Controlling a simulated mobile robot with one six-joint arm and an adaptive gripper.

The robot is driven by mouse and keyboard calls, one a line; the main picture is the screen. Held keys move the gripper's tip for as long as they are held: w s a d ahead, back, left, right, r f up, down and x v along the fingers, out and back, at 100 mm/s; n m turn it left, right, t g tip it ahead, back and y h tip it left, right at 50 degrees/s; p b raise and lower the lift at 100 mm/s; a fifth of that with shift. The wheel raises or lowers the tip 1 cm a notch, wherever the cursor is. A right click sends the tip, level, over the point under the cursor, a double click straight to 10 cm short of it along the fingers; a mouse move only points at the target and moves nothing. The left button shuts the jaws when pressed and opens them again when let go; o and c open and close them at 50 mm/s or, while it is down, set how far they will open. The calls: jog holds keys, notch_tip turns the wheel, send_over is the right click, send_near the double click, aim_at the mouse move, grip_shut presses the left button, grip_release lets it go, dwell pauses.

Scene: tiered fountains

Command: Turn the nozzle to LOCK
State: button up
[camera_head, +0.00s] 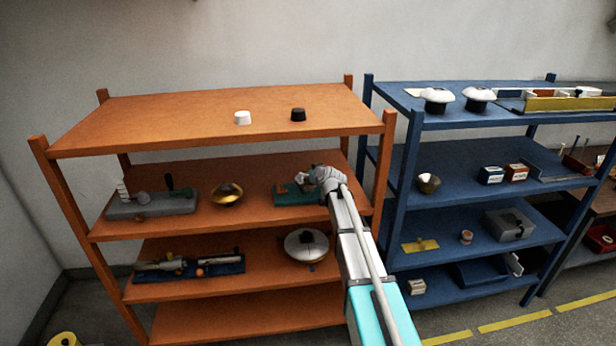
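My arm reaches up from the lower right to the second shelf of the orange rack (215,108). My gripper (308,181) is at the right of that shelf, close to a small fixture on a teal base (288,198). The arm's end hides part of this fixture. Its fingers are too small to tell whether they are open, shut or touching the fixture. No nozzle or LOCK mark can be made out. A grey-based fixture (150,208) with a white ribbed upright piece and a dark green handle stands at the left of the same shelf.
A brass bowl-like item (227,195) sits mid-shelf. White (243,118) and black (298,115) caps stand on top. Below are a blue-based fixture (190,268) and a silver domed item (306,245). A loaded blue rack (480,148) stands at right. The bottom orange shelf is clear.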

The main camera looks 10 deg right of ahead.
jog(key=shift+b+x, duration=0.45)
jog(key=shift+x, duration=1.2)
